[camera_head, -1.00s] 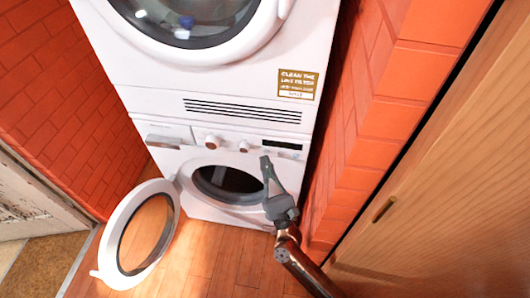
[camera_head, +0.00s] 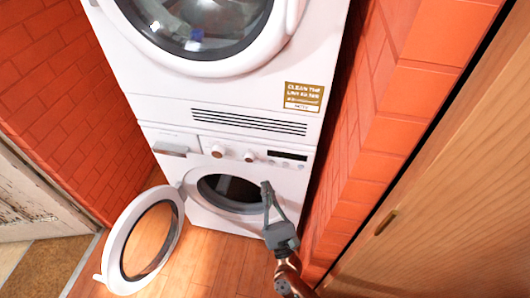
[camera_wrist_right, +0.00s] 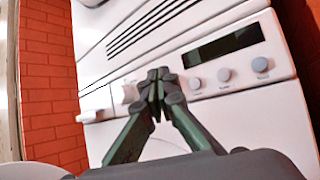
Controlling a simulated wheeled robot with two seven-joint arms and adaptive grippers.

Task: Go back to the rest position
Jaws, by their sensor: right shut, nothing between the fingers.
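My right gripper (camera_head: 266,188) is in front of the right side of the lower washing machine (camera_head: 225,222). Its fingers are together with nothing between them. In the right wrist view the shut fingertips (camera_wrist_right: 158,76) show in front of the white control panel (camera_wrist_right: 255,60) with its knobs and dark display. The gripper appears apart from the machine. The lower machine's round door (camera_head: 140,245) stands wide open to the left, and its drum opening (camera_head: 228,192) is dark. My left gripper is not in view.
A second white machine (camera_head: 165,108) with a round glass door is stacked on top. Orange brick walls (camera_head: 50,100) flank the stack closely. A wooden door or cabinet (camera_head: 440,190) stands at the right. The wooden floor (camera_head: 215,265) in front is clear.

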